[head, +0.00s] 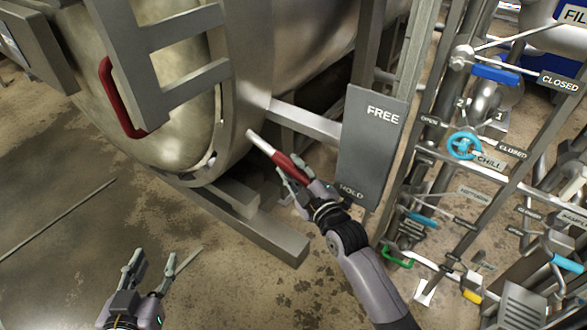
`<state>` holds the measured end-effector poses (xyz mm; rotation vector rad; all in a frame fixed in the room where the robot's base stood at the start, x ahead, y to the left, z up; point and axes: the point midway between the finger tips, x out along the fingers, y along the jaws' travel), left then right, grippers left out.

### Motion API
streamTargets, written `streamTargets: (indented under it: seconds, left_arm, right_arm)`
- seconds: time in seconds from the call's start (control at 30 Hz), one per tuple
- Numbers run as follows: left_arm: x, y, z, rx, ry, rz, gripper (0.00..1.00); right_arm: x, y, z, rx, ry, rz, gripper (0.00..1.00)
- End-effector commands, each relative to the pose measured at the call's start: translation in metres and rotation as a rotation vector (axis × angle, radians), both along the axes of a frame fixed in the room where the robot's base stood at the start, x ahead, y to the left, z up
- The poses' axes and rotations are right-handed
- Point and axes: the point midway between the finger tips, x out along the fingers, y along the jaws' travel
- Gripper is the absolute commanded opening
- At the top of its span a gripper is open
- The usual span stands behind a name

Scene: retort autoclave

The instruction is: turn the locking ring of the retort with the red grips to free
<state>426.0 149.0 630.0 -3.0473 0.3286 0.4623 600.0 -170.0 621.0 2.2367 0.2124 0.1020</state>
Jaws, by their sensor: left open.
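The retort's round steel door (180,110) fills the upper left, with the locking ring (240,100) around its rim. A red grip (291,167) on a pale metal bar stands out from the ring's lower right side. My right gripper (290,180) is closed around this red grip, its fingers partly hiding it. A second red grip (112,100), a bow handle, is at the left of the door. A grey plate (368,150) reads FREE at its top and HOLD at its bottom. The held grip is left of the plate's lower half. My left gripper (153,268) is open and empty at the lower left.
A pipe rack with valves stands on the right, with a blue lever (495,74), a cyan handwheel (464,146) and a green handle (397,258). A steel support beam (240,222) lies below the retort. The floor at lower left is clear.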

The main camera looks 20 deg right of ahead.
Motion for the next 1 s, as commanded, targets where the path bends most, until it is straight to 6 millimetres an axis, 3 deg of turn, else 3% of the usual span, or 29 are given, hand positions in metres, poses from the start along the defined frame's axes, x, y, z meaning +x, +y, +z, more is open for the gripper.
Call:
streamTargets:
  seconds: [0.33,1.0]
  left_arm:
    - [0.0001,0.0001,0.0,0.0,0.0,0.0,0.41]
    - [0.0,0.0,0.003,-0.001,0.002,0.0,0.41]
  right_arm:
    - [-0.0002,-0.0002,-0.0001,0.0,0.0,0.0,0.0]
    - [-0.0005,-0.0005,0.0031,0.0,0.001,0.0,0.0]
